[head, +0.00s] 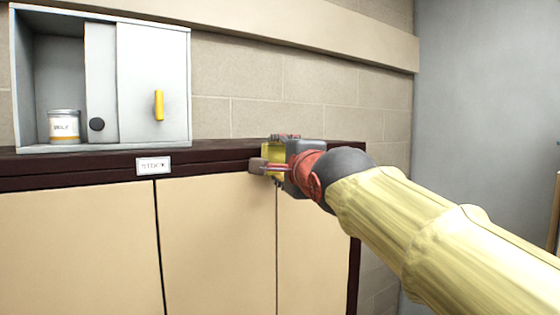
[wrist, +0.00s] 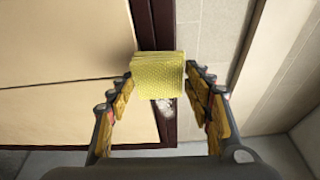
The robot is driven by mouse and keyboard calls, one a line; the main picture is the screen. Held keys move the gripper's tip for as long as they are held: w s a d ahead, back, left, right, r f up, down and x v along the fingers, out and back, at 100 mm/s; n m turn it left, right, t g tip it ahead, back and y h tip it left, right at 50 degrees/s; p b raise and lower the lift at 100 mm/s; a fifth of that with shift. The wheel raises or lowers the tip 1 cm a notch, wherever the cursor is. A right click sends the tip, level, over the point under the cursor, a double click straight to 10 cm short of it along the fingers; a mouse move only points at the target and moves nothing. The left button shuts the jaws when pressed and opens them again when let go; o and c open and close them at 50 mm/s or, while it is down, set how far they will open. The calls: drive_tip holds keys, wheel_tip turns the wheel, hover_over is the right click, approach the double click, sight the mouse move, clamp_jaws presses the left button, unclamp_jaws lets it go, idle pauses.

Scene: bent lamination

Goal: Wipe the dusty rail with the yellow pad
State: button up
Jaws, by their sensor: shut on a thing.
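The yellow pad (wrist: 158,76) is a textured block held between the two fingers of my gripper (wrist: 159,82) in the wrist view. In the head view my gripper (head: 268,166) is at the cabinet's top edge, with part of the pad (head: 273,152) showing. The dark maroon rail (wrist: 161,22) runs along that edge, also seen in the head view (head: 218,157). A pale dust patch (wrist: 165,107) shows on it beside the pad. The pad lies over the rail; I cannot tell whether it touches.
A grey box (head: 60,65) stands on the left of the cabinet, holding a labelled tin (head: 64,127); its door has a yellow handle (head: 159,105). A white label (head: 153,166) is on the cabinet front. A block wall (head: 320,105) rises close behind.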

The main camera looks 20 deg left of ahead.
drive_tip(key=shift+w+a+b, duration=0.3)
drive_tip(key=shift+w+a, duration=0.3)
drive_tip(key=shift+a, duration=0.15)
idle(0.4)
drive_tip(key=shift+w+d, duration=0.1)
drive_tip(key=shift+w+d+r+p, duration=0.2)
drive_tip(key=shift+w+d+p, duration=0.15)
drive_tip(key=shift+p, duration=0.55)
drive_tip(key=shift+w+d+f, duration=0.1)
drive_tip(key=shift+w+d, duration=0.2)
drive_tip(key=shift+w+d+f, duration=0.1)
drive_tip(key=shift+w+d, duration=0.35)
drive_tip(key=shift+w, duration=0.05)
drive_tip(key=w+d+b, duration=0.4)
drive_tip(key=w+b, duration=0.1)
drive_tip(key=shift+d, duration=0.15)
drive_tip(key=shift+w, duration=0.2)
